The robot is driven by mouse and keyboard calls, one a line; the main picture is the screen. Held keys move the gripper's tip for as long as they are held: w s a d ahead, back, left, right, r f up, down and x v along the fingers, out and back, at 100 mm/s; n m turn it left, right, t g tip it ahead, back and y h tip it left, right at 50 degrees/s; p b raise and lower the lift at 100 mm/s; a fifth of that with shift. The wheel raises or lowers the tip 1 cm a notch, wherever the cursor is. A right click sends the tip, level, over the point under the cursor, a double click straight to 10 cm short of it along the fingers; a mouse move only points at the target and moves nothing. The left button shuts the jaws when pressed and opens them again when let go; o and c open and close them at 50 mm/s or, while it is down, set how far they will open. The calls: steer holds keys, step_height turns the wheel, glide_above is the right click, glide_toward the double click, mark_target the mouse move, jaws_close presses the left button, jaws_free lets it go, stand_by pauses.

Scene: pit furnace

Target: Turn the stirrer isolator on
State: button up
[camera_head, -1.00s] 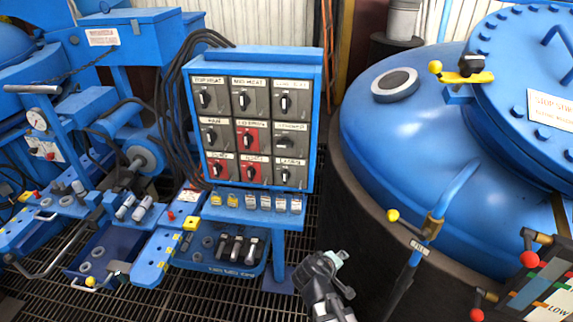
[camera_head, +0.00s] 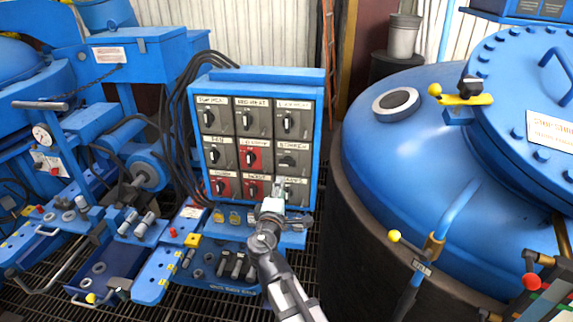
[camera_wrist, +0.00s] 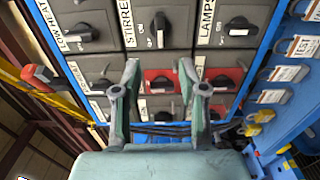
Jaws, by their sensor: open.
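The stirrer isolator (camera_head: 289,158) is a grey switch with a black handle, middle of the right column on the blue panel. Its handle lies sideways in the head view, unlike the upright handles around it. In the wrist view the panel appears turned; the switch labelled STIRRER (camera_wrist: 160,27) is at top centre, between LOW HEAT (camera_wrist: 78,37) and LAMPS (camera_wrist: 238,27). My gripper (camera_head: 278,190) is in front of the panel's lower right, partly hiding the lamps switch. In the wrist view my gripper (camera_wrist: 160,82) has its fingers apart and empty, short of the stirrer handle.
Other isolators, some with red plates (camera_head: 250,157), fill the panel. A large blue furnace vessel (camera_head: 385,140) stands close on the right.

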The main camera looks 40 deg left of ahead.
mark_target(287, 166)
steer(key=p+x, duration=0.3)
steer(key=x, duration=0.9)
steer(key=shift+w, duration=0.15)
jaws_close()
